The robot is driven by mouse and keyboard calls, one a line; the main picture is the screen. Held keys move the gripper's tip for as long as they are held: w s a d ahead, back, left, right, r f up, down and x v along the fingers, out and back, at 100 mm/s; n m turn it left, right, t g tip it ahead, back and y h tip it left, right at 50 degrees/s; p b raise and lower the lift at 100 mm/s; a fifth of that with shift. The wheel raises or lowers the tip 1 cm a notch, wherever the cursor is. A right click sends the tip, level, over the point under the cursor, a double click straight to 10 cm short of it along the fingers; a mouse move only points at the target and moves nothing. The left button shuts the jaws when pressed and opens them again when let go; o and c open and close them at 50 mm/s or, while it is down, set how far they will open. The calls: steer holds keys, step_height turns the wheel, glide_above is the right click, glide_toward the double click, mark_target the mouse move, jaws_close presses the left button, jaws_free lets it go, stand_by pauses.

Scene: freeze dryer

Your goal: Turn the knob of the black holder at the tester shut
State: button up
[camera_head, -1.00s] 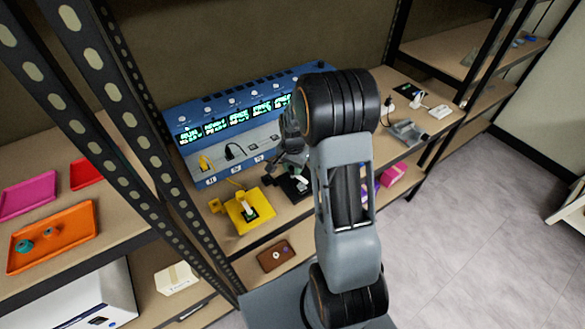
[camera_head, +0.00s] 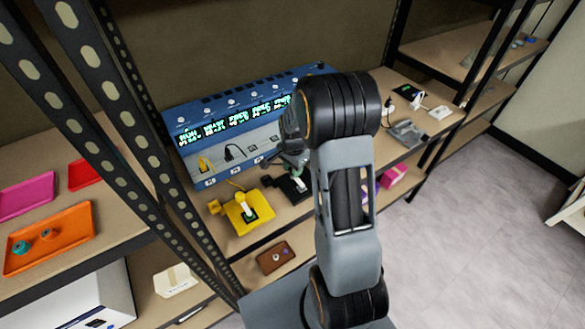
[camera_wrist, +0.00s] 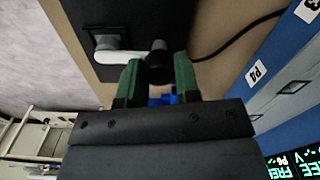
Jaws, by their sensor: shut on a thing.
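The black holder (camera_head: 289,191) stands on the shelf in front of the blue tester (camera_head: 196,142), partly hidden behind my arm in the head view. In the wrist view its dark plate (camera_wrist: 85,22) carries a pale lever-like part (camera_wrist: 120,56). The black knob (camera_wrist: 158,66) is at the holder's near edge. My gripper (camera_wrist: 158,76) has its green fingertips on both sides of the knob and is shut on it. In the head view my gripper is mostly hidden by the arm. A small blue part (camera_wrist: 164,99) shows between the fingers.
A yellow holder (camera_head: 258,204) stands left of the black one. A black cable (camera_wrist: 235,38) runs beside the knob to the tester. Dark shelf uprights (camera_head: 120,110) stand at the left.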

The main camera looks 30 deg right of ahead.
steer(key=o, duration=0.9)
steer(key=shift+o, duration=0.2)
step_height(320, 180, up, 14)
steer(key=shift+f, duration=0.1)
stand_by(0.4)
steer(key=s+a+r+n+t, duration=0.1)
steer(key=s+a+r+n, duration=0.1)
steer(key=s+a+n, duration=0.3)
steer(key=s+a+r+n+t, duration=0.2)
steer(key=s+a+n, duration=0.3)
steer(key=s+n, duration=0.4)
steer(key=shift+s+t+p, duration=0.3)
steer(key=shift+s+p, duration=0.05)
steer(key=shift+s, duration=0.85)
